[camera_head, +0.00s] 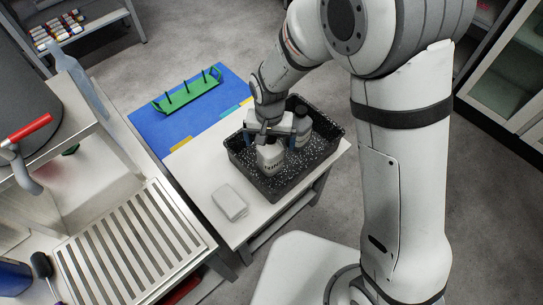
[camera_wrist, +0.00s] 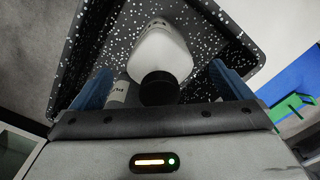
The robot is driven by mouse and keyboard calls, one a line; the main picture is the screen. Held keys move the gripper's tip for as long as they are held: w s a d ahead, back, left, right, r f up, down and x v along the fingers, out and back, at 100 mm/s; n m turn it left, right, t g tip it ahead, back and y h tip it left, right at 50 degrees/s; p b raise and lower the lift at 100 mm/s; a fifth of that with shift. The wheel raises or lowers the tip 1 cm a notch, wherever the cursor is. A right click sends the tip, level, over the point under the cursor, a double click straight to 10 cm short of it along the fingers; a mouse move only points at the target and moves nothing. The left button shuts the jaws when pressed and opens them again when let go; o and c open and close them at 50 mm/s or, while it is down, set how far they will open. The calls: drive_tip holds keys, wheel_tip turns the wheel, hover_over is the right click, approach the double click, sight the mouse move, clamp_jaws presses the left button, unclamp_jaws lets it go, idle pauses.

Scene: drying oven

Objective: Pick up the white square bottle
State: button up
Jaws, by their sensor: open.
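A white bottle (camera_head: 268,162) with dark print stands in the black speckled tray (camera_head: 323,158), below my gripper (camera_head: 270,135). A greyer bottle (camera_head: 303,124) stands behind it in the same tray. A second bottle with a printed label (camera_wrist: 119,92) is beside the left finger, partly hidden by my gripper.
The tray rests on a white table (camera_head: 205,160). A small white box-like object (camera_head: 230,202) lies in front of the tray. A green rack (camera_head: 188,92) stands on a blue mat (camera_head: 160,127) at the back left. A sink with a ribbed drainboard (camera_head: 135,245) is at left.

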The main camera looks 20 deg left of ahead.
drive_tip(key=shift+f, duration=0.55)
drive_tip(key=c, duration=1.9)
